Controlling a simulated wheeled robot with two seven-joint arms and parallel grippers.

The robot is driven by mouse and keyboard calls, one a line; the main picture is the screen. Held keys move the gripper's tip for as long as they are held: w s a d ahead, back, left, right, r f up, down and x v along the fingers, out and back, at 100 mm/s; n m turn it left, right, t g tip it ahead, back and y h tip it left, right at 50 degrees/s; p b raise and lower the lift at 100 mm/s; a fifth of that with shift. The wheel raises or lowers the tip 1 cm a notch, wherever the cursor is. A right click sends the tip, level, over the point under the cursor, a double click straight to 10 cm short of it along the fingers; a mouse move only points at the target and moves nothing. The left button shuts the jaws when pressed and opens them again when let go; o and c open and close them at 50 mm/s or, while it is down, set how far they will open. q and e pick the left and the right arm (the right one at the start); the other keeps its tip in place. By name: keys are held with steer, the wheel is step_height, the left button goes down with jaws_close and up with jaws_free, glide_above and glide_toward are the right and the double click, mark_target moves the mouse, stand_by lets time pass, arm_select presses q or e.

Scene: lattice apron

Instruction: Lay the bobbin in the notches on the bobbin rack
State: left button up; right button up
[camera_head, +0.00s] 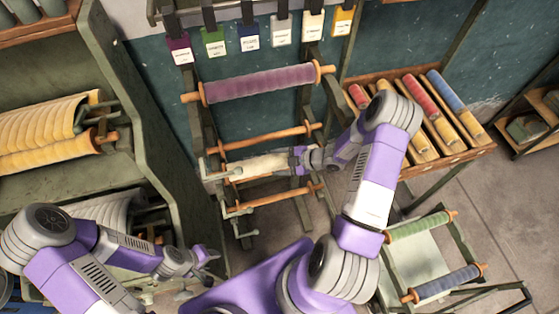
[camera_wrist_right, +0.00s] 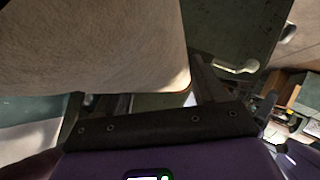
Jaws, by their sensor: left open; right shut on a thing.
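The cream bobbin (camera_head: 258,167) lies roughly level across the rack in the head view. My right gripper (camera_head: 298,158) is shut on its right end. In the right wrist view the bobbin (camera_wrist_right: 95,45) fills the upper left, between the fingers (camera_wrist_right: 155,95). The bobbin rack (camera_head: 189,118) stands upright in the middle of the head view. The bobbin's left end is near the rack's left upright; I cannot tell whether it touches a notch. Its right end is hidden by my gripper. My left gripper (camera_head: 207,257) is open and empty, low and left of the rack.
A purple bobbin (camera_head: 262,83) rests higher on the rack, with bare wooden rods (camera_head: 268,137) below. Label tags (camera_head: 248,38) hang above. A tray of colored rolls (camera_head: 432,110) stands right. A low stand (camera_head: 410,262) holds green and blue bobbins. A green cabinet (camera_head: 150,150) stands left.

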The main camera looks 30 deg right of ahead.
steer(key=shift+f, duration=0.1)
stand_by(0.6)
steer(key=shift+f+b, duration=0.85)
steer(key=shift+f, duration=0.25)
steer(key=shift+f, duration=0.1)
steer(key=shift+f, duration=0.2)
steer(key=shift+f, duration=0.25)
steer(key=shift+f, duration=0.15)
stand_by(0.7)
steer(key=o, duration=1.5)
steer(key=v, duration=0.7)
steer(key=shift+s+d, duration=0.2)
